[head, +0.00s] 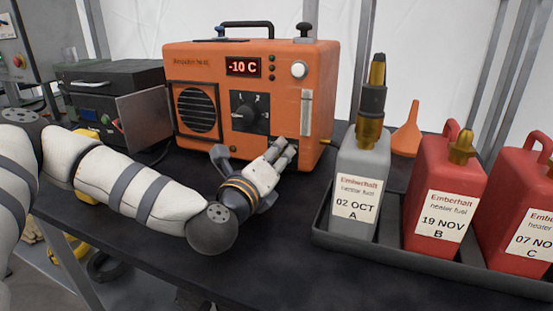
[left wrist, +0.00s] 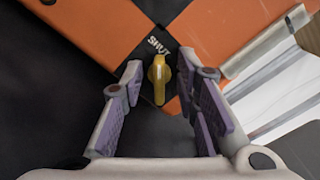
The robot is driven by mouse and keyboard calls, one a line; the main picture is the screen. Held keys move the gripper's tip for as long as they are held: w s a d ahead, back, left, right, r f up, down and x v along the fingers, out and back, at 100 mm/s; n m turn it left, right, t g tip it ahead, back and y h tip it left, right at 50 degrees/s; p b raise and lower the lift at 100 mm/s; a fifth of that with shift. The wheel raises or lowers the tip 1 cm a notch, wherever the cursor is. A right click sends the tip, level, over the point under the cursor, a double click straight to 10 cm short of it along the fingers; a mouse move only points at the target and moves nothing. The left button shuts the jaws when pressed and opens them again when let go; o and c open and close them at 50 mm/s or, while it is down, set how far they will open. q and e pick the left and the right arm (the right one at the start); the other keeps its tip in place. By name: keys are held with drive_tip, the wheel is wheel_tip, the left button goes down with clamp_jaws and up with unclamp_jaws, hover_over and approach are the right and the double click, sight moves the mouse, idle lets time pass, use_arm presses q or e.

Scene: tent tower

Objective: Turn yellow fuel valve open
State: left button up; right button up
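The yellow fuel valve (left wrist: 159,76) shows in the left wrist view, on a dark plate at the corner of the orange heater (head: 245,100). Its handle runs roughly up and down in that picture. Beside it are white letters that look like part of "SHUT". My left gripper (head: 282,150) is at the heater's lower front right corner in the head view, where I cannot make out the valve. In the left wrist view my left gripper (left wrist: 159,70) is open, with one finger on each side of the valve and gaps visible. My right gripper is not in view.
The heater display reads -10 C. A grey fuel can (head: 360,180) and red cans (head: 445,190) stand in a black tray (head: 400,258) to the right. An orange funnel (head: 407,135) is behind them. A dark box (head: 110,85) stands left. The dark table (head: 290,240) is clear in front.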

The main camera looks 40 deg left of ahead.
use_arm(q)
drive_tip(key=shift+c, duration=0.5)
clamp_jaws()
